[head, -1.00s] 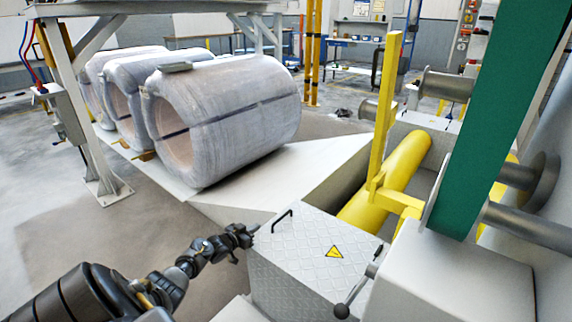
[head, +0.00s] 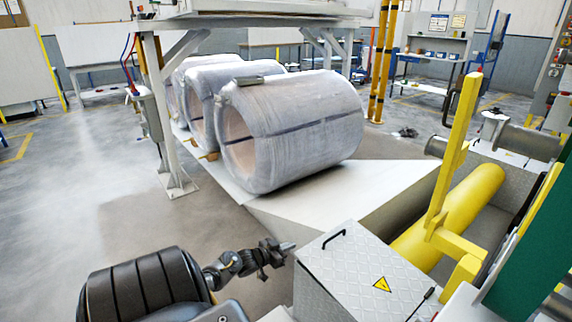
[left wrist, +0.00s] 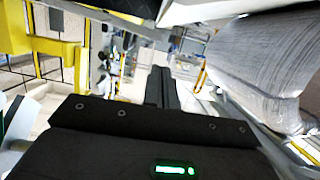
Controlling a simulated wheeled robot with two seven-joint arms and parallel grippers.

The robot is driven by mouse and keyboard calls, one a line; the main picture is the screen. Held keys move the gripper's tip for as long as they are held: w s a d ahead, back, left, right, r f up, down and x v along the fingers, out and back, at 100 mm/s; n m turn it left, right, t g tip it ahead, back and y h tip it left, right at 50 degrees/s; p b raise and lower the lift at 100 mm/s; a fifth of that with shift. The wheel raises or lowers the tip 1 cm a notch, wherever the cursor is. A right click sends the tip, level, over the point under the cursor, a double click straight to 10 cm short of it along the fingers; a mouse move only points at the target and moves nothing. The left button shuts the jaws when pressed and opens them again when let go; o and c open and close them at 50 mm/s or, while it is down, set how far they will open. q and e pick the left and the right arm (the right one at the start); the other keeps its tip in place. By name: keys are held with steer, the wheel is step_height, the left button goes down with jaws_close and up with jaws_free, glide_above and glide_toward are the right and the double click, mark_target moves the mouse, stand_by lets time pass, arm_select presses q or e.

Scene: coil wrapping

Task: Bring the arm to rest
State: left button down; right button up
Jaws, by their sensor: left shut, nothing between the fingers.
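My left arm comes in from the lower left of the head view. Its gripper (head: 284,248) is shut and empty, held just left of the grey tread-plate box (head: 345,268). In the left wrist view the shut fingers (left wrist: 162,84) point away from the camera with nothing between them. My right gripper does not show in either view.
Several wrapped coils (head: 300,125) lie on a pale ramp (head: 345,205) beneath a grey steel frame (head: 165,120). A yellow roller (head: 480,200) and yellow post (head: 453,150) stand right of the box. A green column (head: 535,250) is at the far right. Open floor (head: 80,190) lies left.

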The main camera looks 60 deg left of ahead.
arm_select(q)
steer(key=shift+s+a+r, duration=0.1)
steer(key=shift+s+r, duration=0.1)
steer(key=shift+s, duration=0.4)
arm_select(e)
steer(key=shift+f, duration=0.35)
